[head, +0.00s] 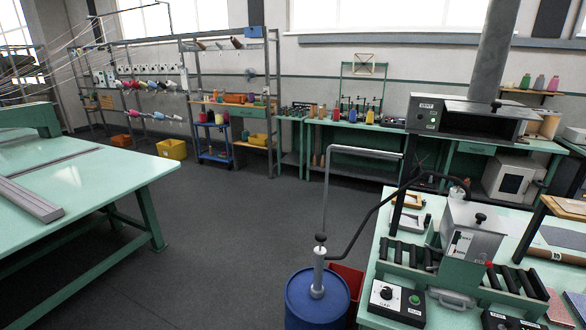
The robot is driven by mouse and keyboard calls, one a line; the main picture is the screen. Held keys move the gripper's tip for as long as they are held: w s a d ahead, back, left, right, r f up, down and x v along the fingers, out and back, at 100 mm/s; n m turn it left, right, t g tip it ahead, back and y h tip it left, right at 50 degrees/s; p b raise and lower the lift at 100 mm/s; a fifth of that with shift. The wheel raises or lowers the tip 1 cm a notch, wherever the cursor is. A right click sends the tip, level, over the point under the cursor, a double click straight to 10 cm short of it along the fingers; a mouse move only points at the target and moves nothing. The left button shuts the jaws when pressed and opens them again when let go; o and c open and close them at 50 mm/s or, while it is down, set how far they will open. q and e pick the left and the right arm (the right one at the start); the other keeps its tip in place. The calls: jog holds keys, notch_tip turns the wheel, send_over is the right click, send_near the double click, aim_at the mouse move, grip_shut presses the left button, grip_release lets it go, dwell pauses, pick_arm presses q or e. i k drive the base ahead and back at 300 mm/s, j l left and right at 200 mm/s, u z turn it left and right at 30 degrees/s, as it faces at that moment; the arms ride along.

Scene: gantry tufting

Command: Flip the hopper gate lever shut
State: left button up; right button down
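A grey metal hopper box (476,230) sits on the green-framed machine on the bench at the right. A round black knob (481,218) shows on its top. Its front face carries a small marked plate (460,243). A small red tip (489,264) shows just below the box at its right. I cannot tell for certain which part is the gate lever, or whether the gate is open or shut. Neither of my grippers is in view.
Black rollers flank the hopper. A control box (397,302) with a dial and green button stands at the bench front. A blue drum (317,302) with a pump stands on the floor left of the bench. A green table (85,185) is at the left, with open floor between.

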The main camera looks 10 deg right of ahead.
aim_at(488, 262)
jog(key=z, duration=1.5)
